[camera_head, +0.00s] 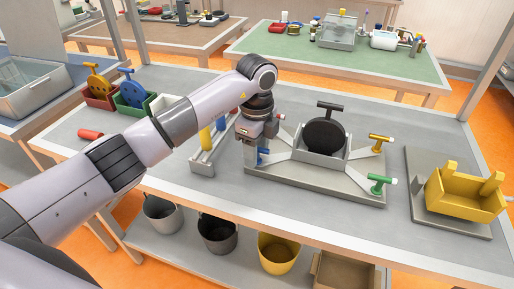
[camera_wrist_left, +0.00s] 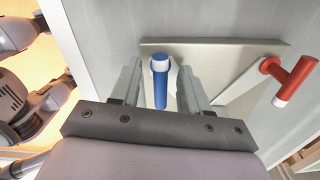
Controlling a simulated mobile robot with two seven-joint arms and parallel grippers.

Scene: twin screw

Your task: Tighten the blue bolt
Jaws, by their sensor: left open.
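The blue bolt (camera_head: 263,157) is at the front left corner of the grey fixture (camera_head: 320,187), partly hidden by my left gripper (camera_head: 254,154) in the head view. In the left wrist view the blue bolt (camera_wrist_left: 160,80) has a blue crossbar handle with a white end. It stands between the two open fingers of my left gripper (camera_wrist_left: 160,68), with gaps visible on both sides. A red bolt (camera_wrist_left: 289,80) is on another arm of the fixture. A yellow bolt (camera_head: 381,140) and a green bolt (camera_head: 379,183) are on the right arms. My right gripper is not in view.
A black disc with a T-handle (camera_head: 325,135) stands in the fixture's centre. A yellow block holder (camera_head: 465,190) sits to the right. Blue and yellow cylinders (camera_head: 206,138) stand left of my gripper. A red cylinder (camera_head: 90,134) and coloured bins (camera_head: 133,117) are further left.

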